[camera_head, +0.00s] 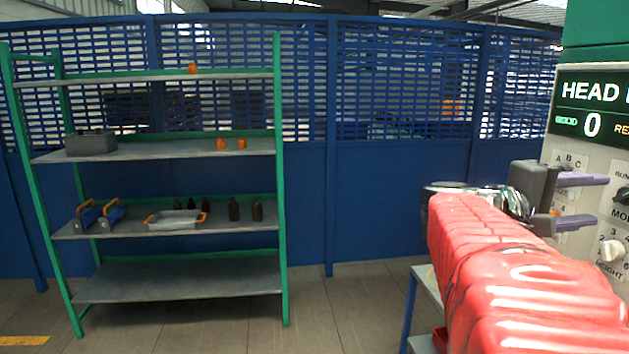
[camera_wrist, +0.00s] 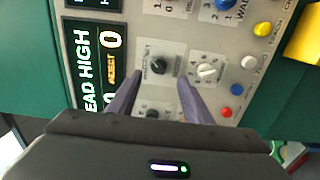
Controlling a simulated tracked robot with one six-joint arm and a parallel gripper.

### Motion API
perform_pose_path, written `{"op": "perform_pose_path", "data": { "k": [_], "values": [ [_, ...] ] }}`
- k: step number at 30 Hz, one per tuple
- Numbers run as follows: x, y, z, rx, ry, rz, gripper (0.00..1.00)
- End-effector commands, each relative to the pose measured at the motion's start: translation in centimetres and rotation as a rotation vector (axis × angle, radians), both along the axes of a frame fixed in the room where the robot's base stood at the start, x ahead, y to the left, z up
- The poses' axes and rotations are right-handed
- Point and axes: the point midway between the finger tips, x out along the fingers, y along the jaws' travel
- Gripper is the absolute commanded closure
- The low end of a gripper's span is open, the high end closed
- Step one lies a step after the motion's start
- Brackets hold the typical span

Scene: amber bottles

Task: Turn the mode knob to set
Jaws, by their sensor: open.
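The mode knob (camera_head: 622,195) is a black knob at the right edge of the head view, on the grey control panel (camera_head: 562,155), partly cut off. It appears as the black knob (camera_wrist: 158,66) near the middle of the wrist view. Which mark its pointer faces is too small to tell. My gripper (camera_head: 602,200) is open, with two purple fingers reaching toward the panel from the left. In the wrist view my gripper (camera_wrist: 160,78) has one fingertip on each side of the knob, just short of it, and holds nothing.
The white height knob (camera_wrist: 207,70) is close beside one finger. Another black knob (camera_wrist: 152,113) shows between the fingers. Coloured buttons, including a yellow one (camera_wrist: 262,29), line the panel edge. A green-framed shelf (camera_head: 165,265) with bottles stands far left, before a blue fence (camera_head: 400,175).

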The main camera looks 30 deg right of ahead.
Motion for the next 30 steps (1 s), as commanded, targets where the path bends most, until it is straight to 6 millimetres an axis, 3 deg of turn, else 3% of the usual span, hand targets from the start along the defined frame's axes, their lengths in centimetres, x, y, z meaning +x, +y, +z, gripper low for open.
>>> {"op": "perform_pose_path", "data": {
  "k": [15, 30],
  "values": [
    [2.3, 5.3, 0.0, 0.0, -0.001, 0.001, 0.54],
    [2.5, 5.9, 0.0, 0.0, -0.001, -0.001, 0.54]
  ]
}}
